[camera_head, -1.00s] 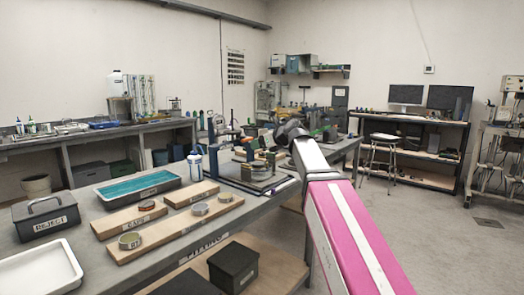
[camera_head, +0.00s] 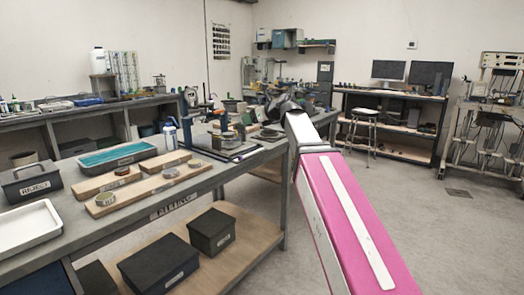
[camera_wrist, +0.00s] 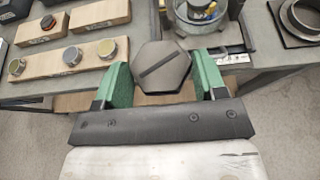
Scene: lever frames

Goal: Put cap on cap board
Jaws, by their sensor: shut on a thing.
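My gripper (camera_wrist: 163,72) has its green fingers shut on a dark grey hexagonal cap (camera_wrist: 163,60) with a slot across its top, in the wrist view. Wooden boards lie on the bench to the left. The held cap is off to the right of the boards, over the bench's front edge.
A longer front board (camera_head: 138,192) carries several round parts. Another board (camera_head: 166,160) looks bare. A teal-lined tray (camera_head: 118,156), a reject box (camera_head: 30,184) and a white tray (camera_head: 28,224) stand left. A clear round vessel (camera_wrist: 202,14) stands just beyond the cap.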

